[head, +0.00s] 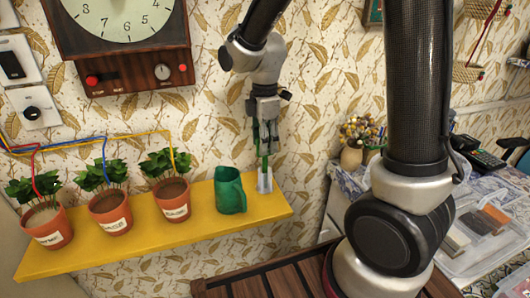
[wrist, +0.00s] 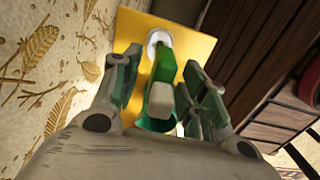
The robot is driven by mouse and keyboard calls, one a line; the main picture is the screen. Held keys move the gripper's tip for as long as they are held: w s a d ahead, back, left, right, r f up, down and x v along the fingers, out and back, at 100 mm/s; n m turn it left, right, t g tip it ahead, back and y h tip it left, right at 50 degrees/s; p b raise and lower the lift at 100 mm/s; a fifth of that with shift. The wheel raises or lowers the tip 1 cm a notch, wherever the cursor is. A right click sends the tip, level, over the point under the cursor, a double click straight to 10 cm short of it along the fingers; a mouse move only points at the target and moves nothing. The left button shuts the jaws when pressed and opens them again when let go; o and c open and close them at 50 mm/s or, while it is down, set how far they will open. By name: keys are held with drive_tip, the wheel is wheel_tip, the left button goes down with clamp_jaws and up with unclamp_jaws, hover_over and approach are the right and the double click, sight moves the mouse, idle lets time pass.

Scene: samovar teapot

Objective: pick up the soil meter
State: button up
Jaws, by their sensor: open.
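The soil meter appears to be the slim green piece (head: 264,162) standing upright in a small pale holder (head: 265,183) near the right end of the yellow shelf (head: 120,240). In the wrist view it is a green body (wrist: 161,70) with a whitish end toward the camera. My gripper (head: 266,145) points down over it. The fingers (wrist: 160,88) are open, one on each side of the soil meter. Whether either finger touches it I cannot tell. Its lower end is hidden in the holder.
The patterned wall is close behind. A dark slatted wooden surface (head: 285,280) lies below the shelf.

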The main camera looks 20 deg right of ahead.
drive_tip(key=shift+f, duration=0.2)
clamp_jaws()
